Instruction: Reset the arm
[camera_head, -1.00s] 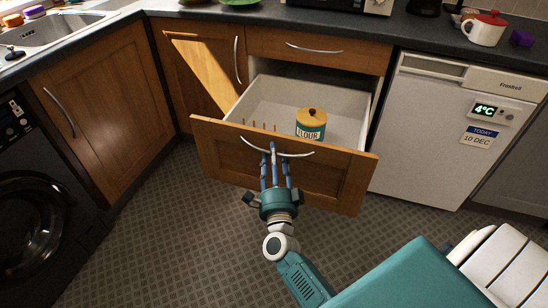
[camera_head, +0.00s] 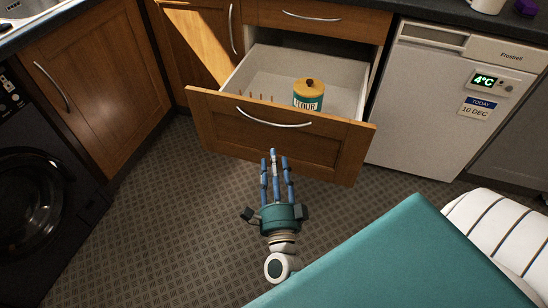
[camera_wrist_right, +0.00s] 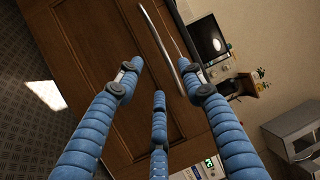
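My right gripper (camera_head: 275,165) is in the head view, in front of the open drawer (camera_head: 330,143). Its blue fingers are spread and empty, with a gap between their tips and the curved metal handle (camera_head: 274,124). In the right wrist view the fingers (camera_wrist_right: 160,85) are apart, with the wooden drawer front (camera_wrist_right: 95,60) and its handle (camera_wrist_right: 160,45) beyond them. Nothing is held between them. My left gripper is not in view.
The drawer stands pulled out and holds a flour tin (camera_head: 308,94) with a yellow lid. A white Frostell appliance (camera_head: 430,95) is to the right, a black washing machine (camera_head: 40,185) to the left. Patterned floor (camera_head: 170,225) is clear between them.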

